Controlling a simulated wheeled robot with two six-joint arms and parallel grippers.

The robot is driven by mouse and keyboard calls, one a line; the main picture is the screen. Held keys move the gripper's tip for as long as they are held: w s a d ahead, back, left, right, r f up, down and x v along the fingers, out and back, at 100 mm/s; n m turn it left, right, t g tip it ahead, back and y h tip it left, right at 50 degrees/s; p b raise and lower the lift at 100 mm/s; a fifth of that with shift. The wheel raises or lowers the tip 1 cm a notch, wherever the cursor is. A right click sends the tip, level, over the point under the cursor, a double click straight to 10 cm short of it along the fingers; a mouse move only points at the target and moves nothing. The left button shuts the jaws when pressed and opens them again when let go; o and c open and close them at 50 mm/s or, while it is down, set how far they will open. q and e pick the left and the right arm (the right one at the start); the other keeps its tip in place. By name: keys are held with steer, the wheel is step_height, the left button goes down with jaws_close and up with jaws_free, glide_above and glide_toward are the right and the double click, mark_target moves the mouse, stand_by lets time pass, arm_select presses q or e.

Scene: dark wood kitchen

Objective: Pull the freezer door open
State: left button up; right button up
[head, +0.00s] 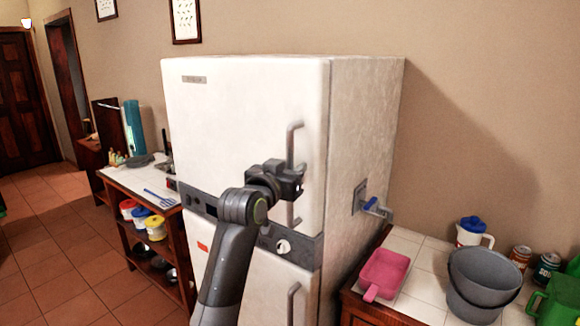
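A white two-door fridge-freezer (365,160) stands against the wall. Its upper door (240,110) and lower door (262,290) both look closed. A grey vertical handle (291,145) is on the right side of the upper door, and another handle (291,305) is on the lower door. My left gripper (295,182) is at the lower half of the upper handle and covers part of it. Its fingers are small and dark, so I cannot tell whether they are closed around the handle. My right gripper is not in view.
To the right, a tiled counter (405,240) holds a pink scoop (385,273), a grey bucket (482,283) and cans. A shelf unit (125,185) stands left. Floor (65,265) at left is clear.

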arm_select(q)
steer(key=shift+c, duration=0.3)
jaws_close()
